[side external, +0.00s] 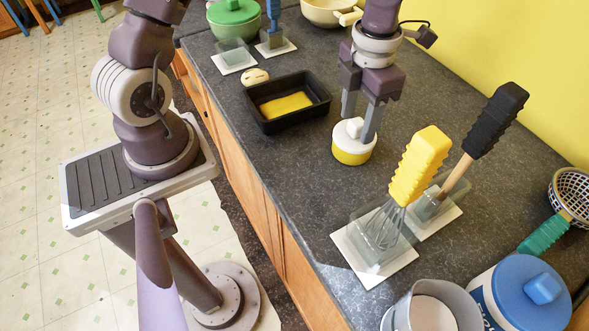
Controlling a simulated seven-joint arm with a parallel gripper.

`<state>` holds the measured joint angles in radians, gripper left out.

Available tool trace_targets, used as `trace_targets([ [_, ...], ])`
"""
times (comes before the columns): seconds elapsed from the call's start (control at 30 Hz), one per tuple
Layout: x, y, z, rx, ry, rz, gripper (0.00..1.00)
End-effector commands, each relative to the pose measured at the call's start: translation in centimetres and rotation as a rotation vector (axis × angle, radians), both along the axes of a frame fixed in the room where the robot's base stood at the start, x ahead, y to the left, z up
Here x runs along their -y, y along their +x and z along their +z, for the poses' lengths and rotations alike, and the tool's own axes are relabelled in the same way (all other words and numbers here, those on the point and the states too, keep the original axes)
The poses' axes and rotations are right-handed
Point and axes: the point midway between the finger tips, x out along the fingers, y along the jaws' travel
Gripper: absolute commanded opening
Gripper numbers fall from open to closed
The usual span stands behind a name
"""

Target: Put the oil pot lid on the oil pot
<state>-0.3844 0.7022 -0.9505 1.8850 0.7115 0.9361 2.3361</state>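My gripper (359,127) points down over a small round white-topped yellow piece (350,153), with one finger on each side of its white knob. I cannot tell whether the fingers touch the knob or stand a little apart from it. The piece is upright and seems to be on the dark counter. A grey, open-topped round pot (399,316) stands at the bottom edge, cut off by the frame, with a pale disc inside. Which of these is the oil pot or its lid is not marked in the picture.
A yellow whisk (420,165) and a black-handled tool (497,115) stand in clear holders between gripper and grey pot. A blue-lidded canister (520,297) is beside the pot. A black tray (316,106) with a yellow sponge is left. Bare counter (275,165) lies in front.

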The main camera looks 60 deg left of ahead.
Motion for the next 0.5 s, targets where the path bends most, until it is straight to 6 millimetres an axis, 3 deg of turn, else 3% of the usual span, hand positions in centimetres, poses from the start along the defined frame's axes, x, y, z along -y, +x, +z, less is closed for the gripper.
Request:
trace_targets([
  [0.5,-0.01,0.0,0.08,0.0,0.0,0.0,0.52],
])
